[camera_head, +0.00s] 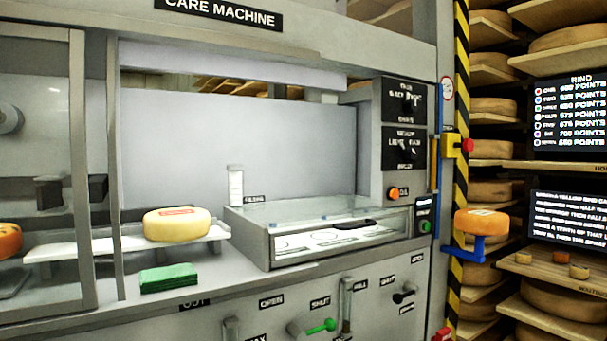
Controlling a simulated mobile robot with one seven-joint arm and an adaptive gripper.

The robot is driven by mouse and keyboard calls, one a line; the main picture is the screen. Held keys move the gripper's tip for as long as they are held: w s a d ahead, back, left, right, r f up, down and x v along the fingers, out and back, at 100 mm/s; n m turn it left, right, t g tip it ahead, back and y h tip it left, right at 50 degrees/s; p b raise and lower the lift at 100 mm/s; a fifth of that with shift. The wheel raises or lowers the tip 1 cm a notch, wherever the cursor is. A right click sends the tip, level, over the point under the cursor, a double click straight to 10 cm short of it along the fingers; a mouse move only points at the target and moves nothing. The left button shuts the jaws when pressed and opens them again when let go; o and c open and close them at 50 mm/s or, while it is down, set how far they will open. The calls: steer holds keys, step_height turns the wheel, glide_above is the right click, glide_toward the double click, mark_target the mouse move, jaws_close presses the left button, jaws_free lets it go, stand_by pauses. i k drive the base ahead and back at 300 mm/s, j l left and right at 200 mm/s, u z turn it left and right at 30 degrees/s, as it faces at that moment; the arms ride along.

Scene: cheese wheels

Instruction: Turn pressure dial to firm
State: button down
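Two black dial panels sit one above the other on the machine's right column. The upper dial (408,101) has small white lettering that is too blurred to read fully. The lower dial (405,151) has lettering around it, with "LIGHT" roughly readable on its left side. Both knobs are dark on black, and I cannot tell exactly where their pointers stand. I cannot tell for sure which one is the pressure dial. My gripper is not in view.
An orange button (393,193) and a green button (425,227) sit below the dials. A glass-topped box (320,213) juts out left of them. A yellow cheese wheel (177,225) rests on a white shelf. An orange wheel (482,222) sits on a blue holder at right.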

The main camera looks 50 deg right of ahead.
mark_target(408, 153)
steer(key=z, duration=1.95)
steer(key=i+l+z, duration=0.2)
steer(key=i, duration=0.35)
steer(key=i+z, duration=0.15)
steer(key=i, duration=0.35)
